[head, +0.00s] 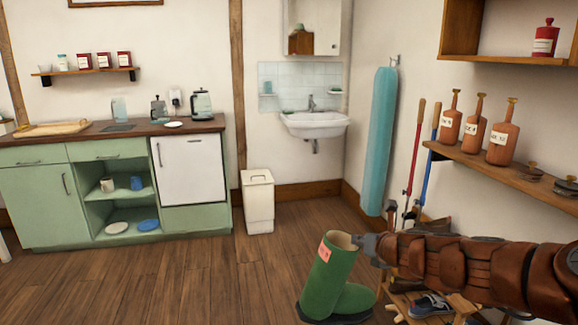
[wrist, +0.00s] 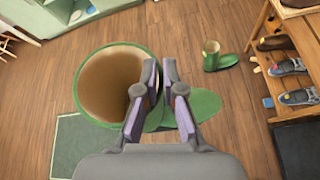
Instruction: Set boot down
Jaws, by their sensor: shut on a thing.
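A green boot (head: 323,275) with a pink label and dark sole hangs upright in the lower middle of the head view. My gripper (head: 364,246) is shut on the right side of its top rim. In the wrist view the boot's round tan opening (wrist: 108,88) lies left of my gripper (wrist: 160,70), and its green toe shows behind the fingers. The boot looks far larger there than the second green boot (wrist: 226,62), which is upright on the floor, so it appears raised. The gap under its sole is not clear.
A wooden rack (wrist: 262,68) with several shoes stands at the right in the wrist view, a dark block (wrist: 298,150) below it. A green mat (wrist: 68,150) lies on the floor at lower left. Bare floor (head: 190,285) lies left of the boot. A white bin (head: 258,205) stands behind.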

